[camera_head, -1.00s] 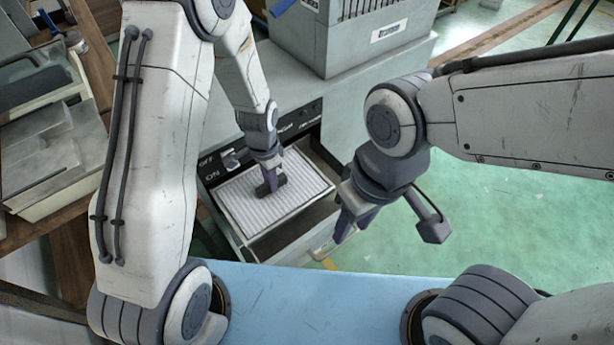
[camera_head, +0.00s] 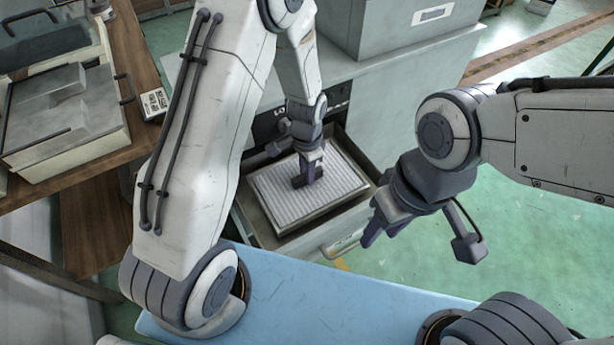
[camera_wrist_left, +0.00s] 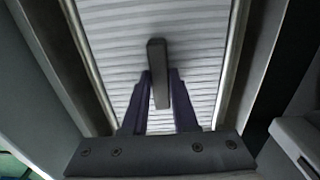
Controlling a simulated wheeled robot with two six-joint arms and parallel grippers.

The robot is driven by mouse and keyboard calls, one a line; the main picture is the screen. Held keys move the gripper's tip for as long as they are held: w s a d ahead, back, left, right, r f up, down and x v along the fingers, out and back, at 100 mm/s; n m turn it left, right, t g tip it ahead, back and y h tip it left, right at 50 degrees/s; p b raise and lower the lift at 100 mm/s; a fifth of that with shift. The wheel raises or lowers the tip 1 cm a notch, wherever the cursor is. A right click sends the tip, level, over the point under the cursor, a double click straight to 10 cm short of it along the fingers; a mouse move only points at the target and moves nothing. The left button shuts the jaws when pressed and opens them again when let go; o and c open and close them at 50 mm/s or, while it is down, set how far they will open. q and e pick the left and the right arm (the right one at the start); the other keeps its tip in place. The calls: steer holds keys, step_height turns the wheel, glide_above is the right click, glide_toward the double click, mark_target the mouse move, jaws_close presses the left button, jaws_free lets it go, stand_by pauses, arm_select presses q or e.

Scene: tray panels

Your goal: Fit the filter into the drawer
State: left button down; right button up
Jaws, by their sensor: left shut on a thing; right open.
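The filter (camera_head: 338,186) is a flat, pale, pleated panel with a thin frame. It lies within the open drawer (camera_head: 247,213) of the grey cabinet; I cannot tell whether it is fully seated. In the left wrist view the filter (camera_wrist_left: 200,50) shows a dark handle (camera_wrist_left: 158,75) in its middle, with a dark gap along its right side. My left gripper (camera_head: 307,178) is shut on this handle, and its fingers show in the left wrist view (camera_wrist_left: 160,100). My right gripper (camera_head: 372,232) is open and empty, right of the drawer's front.
The drawer's pull handle (camera_head: 343,243) is at its front right. The cabinet (camera_head: 400,100) stands behind, with a box (camera_head: 415,30) on top. A wooden bench (camera_head: 150,75) with grey trays (camera_head: 75,120) is at left. Green floor (camera_head: 540,240) is open at right.

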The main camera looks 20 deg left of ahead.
arm_select(q)
steer(key=shift+r, duration=0.1)
steer(key=shift+f, duration=0.65)
steer(key=c, duration=0.7)
jaws_free()
steer(key=shift+r, duration=0.15)
